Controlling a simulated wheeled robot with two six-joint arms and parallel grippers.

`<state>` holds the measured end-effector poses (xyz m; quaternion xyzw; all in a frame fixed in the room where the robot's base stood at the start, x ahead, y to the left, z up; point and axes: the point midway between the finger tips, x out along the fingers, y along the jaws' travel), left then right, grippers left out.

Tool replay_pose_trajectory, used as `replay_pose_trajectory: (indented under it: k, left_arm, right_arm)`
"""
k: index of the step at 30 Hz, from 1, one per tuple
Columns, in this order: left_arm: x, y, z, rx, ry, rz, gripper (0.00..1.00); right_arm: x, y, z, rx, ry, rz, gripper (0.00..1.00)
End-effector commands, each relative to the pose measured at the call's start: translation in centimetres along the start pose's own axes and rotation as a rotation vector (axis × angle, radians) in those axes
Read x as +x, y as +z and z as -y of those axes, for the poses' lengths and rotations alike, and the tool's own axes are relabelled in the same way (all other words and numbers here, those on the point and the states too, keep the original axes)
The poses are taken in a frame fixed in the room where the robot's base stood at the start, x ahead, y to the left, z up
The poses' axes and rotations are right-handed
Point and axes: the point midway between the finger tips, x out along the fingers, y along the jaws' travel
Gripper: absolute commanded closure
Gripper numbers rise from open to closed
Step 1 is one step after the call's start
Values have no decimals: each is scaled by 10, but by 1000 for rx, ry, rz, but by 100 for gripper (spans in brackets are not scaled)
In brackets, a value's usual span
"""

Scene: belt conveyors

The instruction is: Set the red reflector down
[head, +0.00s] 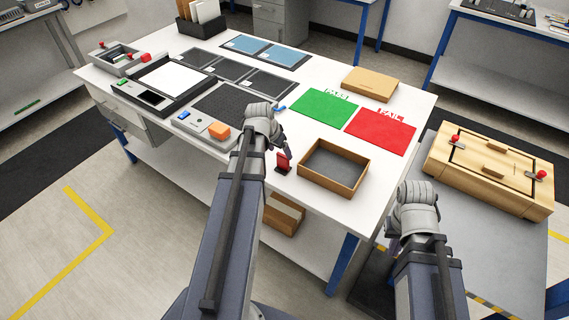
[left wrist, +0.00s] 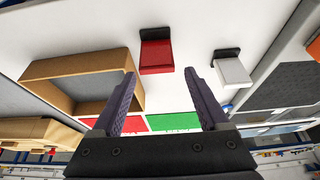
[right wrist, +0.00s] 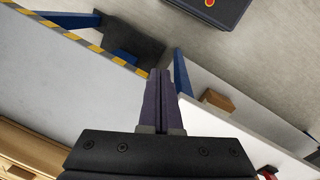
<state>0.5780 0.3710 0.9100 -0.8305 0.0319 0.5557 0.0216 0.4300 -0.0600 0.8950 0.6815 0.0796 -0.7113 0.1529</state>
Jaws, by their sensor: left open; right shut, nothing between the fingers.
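The red reflector (head: 282,165) rests on the white table, left of the open wooden box, just below my left gripper (head: 287,150). In the left wrist view the red reflector (left wrist: 157,56), with its black end, lies just beyond the fingertips of my left gripper (left wrist: 160,74). The fingers are spread apart and nothing is between them. My right gripper (right wrist: 161,72) is shut and empty, off the table's right side near the grey side table; its fingers are barely visible in the head view.
A white reflector (left wrist: 233,70) lies near the red one. The wooden box (head: 308,178) stands close on the right. Behind are the green PASS mat (head: 322,106) and the red FAIL mat (head: 381,131), both bare. A wooden case (head: 480,175) with red knobs sits on the side table.

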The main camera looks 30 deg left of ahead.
Motion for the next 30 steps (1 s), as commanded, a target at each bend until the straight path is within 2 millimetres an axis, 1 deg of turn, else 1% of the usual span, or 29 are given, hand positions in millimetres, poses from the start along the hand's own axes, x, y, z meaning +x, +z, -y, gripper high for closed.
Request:
replay_pose_trajectory:
  k: [9,14,17,20,27,30]
  left_arm:
    - [27,1,-1,1,1,-1,22]
    - [26,0,-1,1,1,-1,22]
    - [30,1,-1,1,1,-1,22]
    - [39,2,-2,1,1,-1,22]
    - [70,4,-4,1,1,-1,22]
    - [78,3,-4,2,1,-1,22]
  right_arm:
    - [25,-1,2,0,0,0,100]
    - [24,-1,2,0,0,0,100]
    - [28,-2,3,0,0,0,100]
    - [37,-2,4,0,0,0,100]
    - [66,-4,6,0,0,0,100]
    - [73,-4,7,0,0,0,100]
